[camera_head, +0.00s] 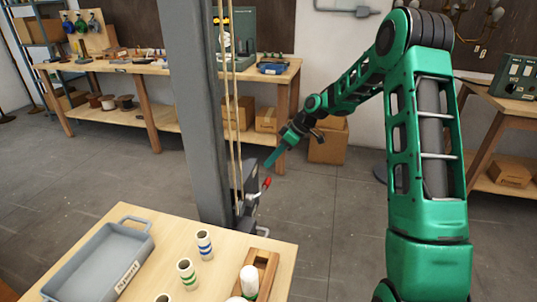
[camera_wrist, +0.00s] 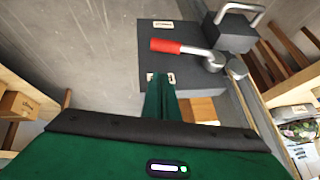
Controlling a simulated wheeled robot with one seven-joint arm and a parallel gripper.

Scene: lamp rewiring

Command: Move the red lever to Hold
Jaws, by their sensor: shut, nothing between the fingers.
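The red lever (camera_wrist: 182,47) shows in the wrist view with a red grip and a metal arm running right to a round pivot. It is mounted on a dark box with two small light labels, one above the grip (camera_wrist: 163,25) and one below it; I cannot read them clearly. In the head view the red lever (camera_head: 266,183) sticks out on the right of the grey post. My gripper (camera_wrist: 161,84) is shut and empty, its fingertips just below the grip in the wrist view, apart from it as far as I can tell. In the head view my gripper (camera_head: 272,160) is above the lever.
The grey post (camera_head: 195,110) with ropes stands beside the lever box. A near table (camera_head: 175,235) holds a grey tray (camera_head: 105,262), several banded tubes and a wooden holder. Workbenches stand behind and at right.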

